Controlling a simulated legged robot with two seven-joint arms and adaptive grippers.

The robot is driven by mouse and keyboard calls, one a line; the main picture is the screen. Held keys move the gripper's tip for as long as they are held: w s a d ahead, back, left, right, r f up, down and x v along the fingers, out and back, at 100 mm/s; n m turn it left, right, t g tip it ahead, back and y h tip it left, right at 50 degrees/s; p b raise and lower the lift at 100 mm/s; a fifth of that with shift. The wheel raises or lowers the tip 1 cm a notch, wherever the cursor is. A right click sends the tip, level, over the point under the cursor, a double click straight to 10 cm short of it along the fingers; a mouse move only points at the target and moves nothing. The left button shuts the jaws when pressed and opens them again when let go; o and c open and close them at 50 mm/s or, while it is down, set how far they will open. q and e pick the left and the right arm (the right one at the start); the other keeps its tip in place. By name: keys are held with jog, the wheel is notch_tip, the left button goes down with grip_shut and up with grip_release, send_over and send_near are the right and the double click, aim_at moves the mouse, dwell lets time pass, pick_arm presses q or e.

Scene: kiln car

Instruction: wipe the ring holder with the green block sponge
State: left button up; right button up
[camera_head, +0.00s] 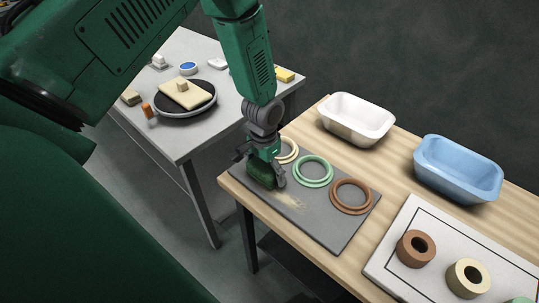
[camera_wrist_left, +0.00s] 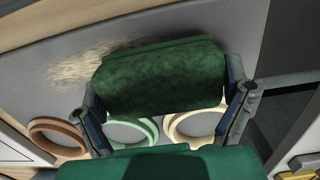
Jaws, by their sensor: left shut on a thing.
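The ring holder is a grey board (camera_head: 337,229) at the near left of the wooden table; it also fills much of the left wrist view (camera_wrist_left: 35,85). It carries a cream ring (camera_head: 294,144), a green ring (camera_head: 314,185) and a brown ring (camera_head: 349,209). A pale dusty smear (camera_head: 291,198) lies in front of the rings and shows in the left wrist view (camera_wrist_left: 85,68). My left gripper (camera_head: 261,169) is shut on the dark green block sponge (camera_wrist_left: 160,78), low over the board's left end beside the smear. I cannot tell whether the sponge touches the board. My right gripper is out of view.
A white tub (camera_head: 354,125) and a blue tub (camera_head: 455,172) stand behind the board. A white panel (camera_head: 400,282) with thick rings, including brown (camera_head: 405,252) and cream (camera_head: 458,281), lies to the right. A grey table (camera_head: 195,52) holds a black round plate (camera_head: 190,111) and small items.

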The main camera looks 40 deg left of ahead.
aim_at(274, 178)
pick_arm(q)
jog(key=shift+a+f, duration=0.3)
jog(key=shift+a, duration=0.15)
jog(key=shift+d+r, duration=0.1)
jog(key=shift+d, duration=1)
jog(key=shift+a+f, duration=0.35)
jog(key=shift+a, duration=0.65)
jog(key=d, duration=0.4)
jog(key=shift+s+r, duration=0.1)
jog(key=shift+r, duration=0.1)
jog(key=shift+d, duration=0.65)
jog(key=shift+s+d+f, duration=0.15)
jog(key=shift+d, duration=0.15)
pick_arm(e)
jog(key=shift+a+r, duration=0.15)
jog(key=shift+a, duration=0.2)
pick_arm(q)
jog(key=shift+d, duration=0.35)
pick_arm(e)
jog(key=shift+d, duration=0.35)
